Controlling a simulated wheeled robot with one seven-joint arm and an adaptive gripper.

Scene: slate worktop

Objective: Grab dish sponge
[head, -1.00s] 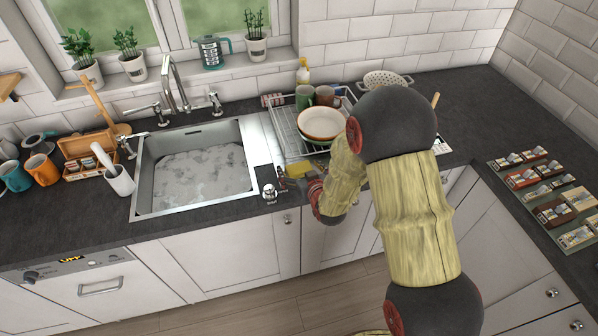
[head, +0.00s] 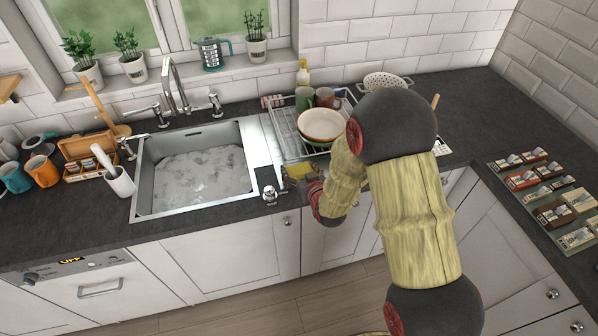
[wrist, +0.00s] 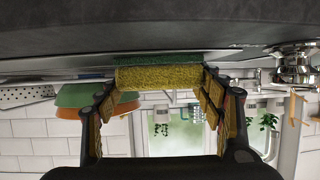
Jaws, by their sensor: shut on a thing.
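The dish sponge (wrist: 160,76), yellow with a green side, sits between the two fingers of my gripper (wrist: 160,100) in the wrist view. My gripper is shut on it, with a finger against each end. The sponge's green side faces the dark worktop (wrist: 150,22), close to it; I cannot tell whether they touch. In the head view the yellow sponge (head: 298,171) shows just in front of the dish rack, and my arm hides much of the gripper.
The wire dish rack (head: 287,140) with bowls and mugs stands directly behind the sponge. The sink (head: 143,190) with foamy water lies to the left. A metal soap dispenser (head: 270,196) stands between sink and sponge. The worktop's front edge is close.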

